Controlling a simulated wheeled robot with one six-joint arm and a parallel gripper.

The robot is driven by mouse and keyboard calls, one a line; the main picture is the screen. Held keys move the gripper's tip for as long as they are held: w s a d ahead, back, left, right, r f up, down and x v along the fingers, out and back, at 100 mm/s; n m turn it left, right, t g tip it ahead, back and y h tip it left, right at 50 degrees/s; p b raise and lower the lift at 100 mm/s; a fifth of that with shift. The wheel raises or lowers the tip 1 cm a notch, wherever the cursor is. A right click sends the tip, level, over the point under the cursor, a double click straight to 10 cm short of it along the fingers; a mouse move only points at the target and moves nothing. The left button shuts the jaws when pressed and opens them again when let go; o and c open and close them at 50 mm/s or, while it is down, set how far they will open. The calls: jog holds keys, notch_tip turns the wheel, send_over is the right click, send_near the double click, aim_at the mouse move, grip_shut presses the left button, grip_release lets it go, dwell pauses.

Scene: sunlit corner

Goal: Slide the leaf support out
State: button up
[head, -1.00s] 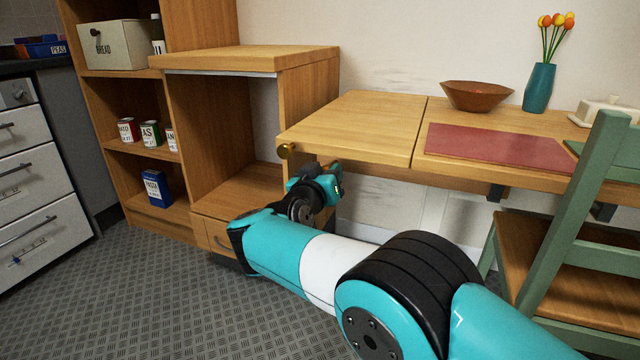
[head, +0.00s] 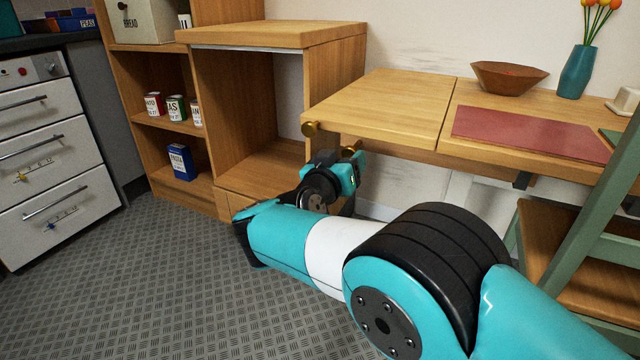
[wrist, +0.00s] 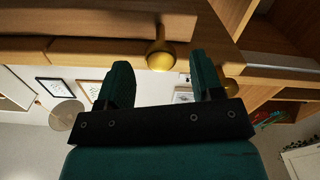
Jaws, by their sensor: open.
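The raised table leaf (head: 385,105) is level with the wooden tabletop at its right. A brass knob (head: 311,128) shows at the leaf's left end, and a second brass knob (head: 347,151) shows lower, beneath the leaf. I cannot tell for sure which one belongs to the leaf support, whose bar is mostly hidden. My gripper (head: 345,172) is below the leaf, close to the lower knob. In the wrist view, my gripper (wrist: 158,85) is open and empty. One knob (wrist: 161,55) is beyond the gap between the fingers; another knob (wrist: 232,88) is beside the right finger.
A wooden cabinet with an open front (head: 255,110) stands close left of the leaf. A green chair (head: 575,225) is at the right. A bowl (head: 508,77), a vase (head: 577,72) and a red mat (head: 530,134) are on the tabletop. The floor at left is clear.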

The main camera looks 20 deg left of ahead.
jog(key=s+a+b, duration=0.1)
jog(key=s+b, duration=0.8)
jog(key=s, duration=0.4)
jog(key=shift+s+b, duration=0.3)
jog(key=shift+b, duration=0.1)
jog(key=shift+a, duration=0.1)
